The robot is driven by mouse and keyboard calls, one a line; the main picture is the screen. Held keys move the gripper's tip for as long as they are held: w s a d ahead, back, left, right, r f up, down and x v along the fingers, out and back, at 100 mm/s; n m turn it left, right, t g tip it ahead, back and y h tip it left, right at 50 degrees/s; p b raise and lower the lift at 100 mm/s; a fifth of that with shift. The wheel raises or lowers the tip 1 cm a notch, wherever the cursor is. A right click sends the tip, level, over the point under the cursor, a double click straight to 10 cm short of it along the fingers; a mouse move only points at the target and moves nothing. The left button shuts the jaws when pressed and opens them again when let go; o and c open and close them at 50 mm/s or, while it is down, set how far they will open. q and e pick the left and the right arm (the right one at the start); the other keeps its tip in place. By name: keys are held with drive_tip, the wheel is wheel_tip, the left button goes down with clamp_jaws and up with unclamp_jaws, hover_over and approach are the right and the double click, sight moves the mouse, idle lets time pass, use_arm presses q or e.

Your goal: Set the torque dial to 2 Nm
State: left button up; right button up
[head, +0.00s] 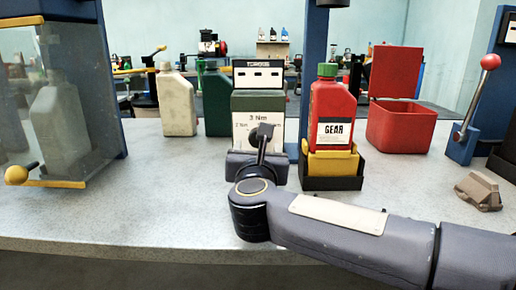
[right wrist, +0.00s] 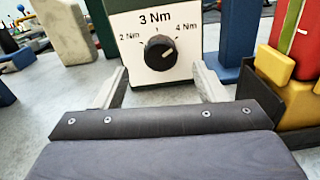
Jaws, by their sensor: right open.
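The torque dial is a round black knob (right wrist: 160,52) on a white panel (right wrist: 195,20). The panel is marked 2 Nm at left, 3 Nm at top and 4 Nm at right. The knob's pale mark seems to lean up and right, toward 4 Nm, but it is too small to be sure. In the head view the panel is on the front of a green torque unit (head: 270,103), partly hidden by my right arm. My right gripper (right wrist: 160,72) is open and empty, its fingers spread either side of the knob and apart from it. My left gripper is not in view.
A red GEAR bottle (head: 330,105) stands in a yellow and black holder just right of the unit. A grey jug (head: 177,103) stands at left, a red bin (head: 400,128) and a red-knobbed lever (head: 490,62) at right. The front left tabletop is clear.

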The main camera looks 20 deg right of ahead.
drive_tip(key=x, duration=0.5)
drive_tip(key=shift+w+d, duration=0.15)
drive_tip(key=shift+w, duration=0.15)
drive_tip(key=c, duration=1)
